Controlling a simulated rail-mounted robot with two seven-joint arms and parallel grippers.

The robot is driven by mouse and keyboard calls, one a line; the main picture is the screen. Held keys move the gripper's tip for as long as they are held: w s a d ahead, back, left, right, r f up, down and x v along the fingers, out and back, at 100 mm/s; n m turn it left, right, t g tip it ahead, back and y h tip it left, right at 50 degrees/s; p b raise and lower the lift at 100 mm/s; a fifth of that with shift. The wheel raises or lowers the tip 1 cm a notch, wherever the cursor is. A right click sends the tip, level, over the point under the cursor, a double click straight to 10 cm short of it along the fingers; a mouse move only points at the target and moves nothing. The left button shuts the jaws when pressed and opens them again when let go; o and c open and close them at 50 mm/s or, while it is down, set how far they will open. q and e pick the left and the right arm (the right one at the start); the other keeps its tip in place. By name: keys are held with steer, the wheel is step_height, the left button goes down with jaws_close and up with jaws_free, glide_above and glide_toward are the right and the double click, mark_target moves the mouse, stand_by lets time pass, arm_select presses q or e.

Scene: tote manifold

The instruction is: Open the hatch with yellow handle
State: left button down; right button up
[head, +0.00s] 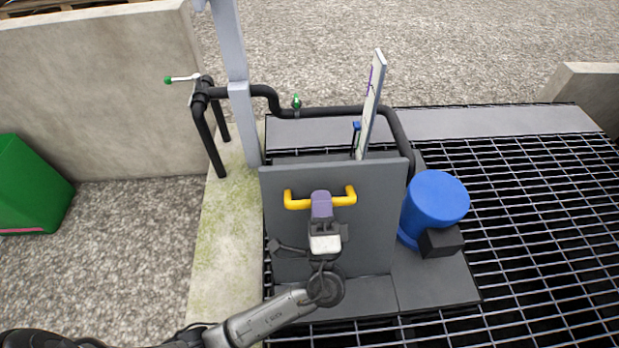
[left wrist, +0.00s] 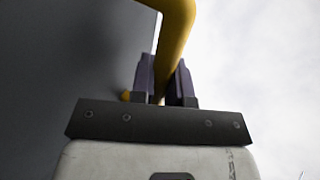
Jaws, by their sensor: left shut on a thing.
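The hatch (head: 370,225) is a flat grey panel that appears raised and standing steeply up from the grey floor plates. Its yellow handle (head: 297,203) is a bar on the panel's face. My left gripper (head: 321,200) is shut around the middle of this bar, with its purple fingers hiding that part. In the left wrist view, the yellow handle (left wrist: 178,28) passes between the two fingers (left wrist: 160,80), with the grey hatch (left wrist: 70,60) at the left and pale sky at the right. My right gripper is not in view.
Black pipes (head: 330,111) with green-tipped valves run behind the hatch. A tall white board (head: 371,105) stands behind it. A blue cylinder (head: 436,200) with a black box is close at right. A grey post (head: 240,110) stands at left. Dark grating (head: 540,230) lies clear at right.

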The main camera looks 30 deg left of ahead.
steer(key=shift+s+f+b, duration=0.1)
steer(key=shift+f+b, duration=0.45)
arm_select(q)
steer(key=s+d, duration=0.7)
steer(key=s, duration=0.2)
steer(key=shift+d, duration=0.25)
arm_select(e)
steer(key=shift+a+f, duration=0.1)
arm_select(q)
steer(key=shift+r, duration=0.1)
steer(key=c, duration=1.1)
jaws_free()
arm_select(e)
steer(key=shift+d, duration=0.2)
arm_select(q)
steer(key=p+v, duration=0.2)
steer(key=v, duration=1.2)
steer(key=shift+r, duration=0.1)
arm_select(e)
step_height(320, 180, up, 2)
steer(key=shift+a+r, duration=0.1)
arm_select(q)
steer(key=shift+a, duration=0.15)
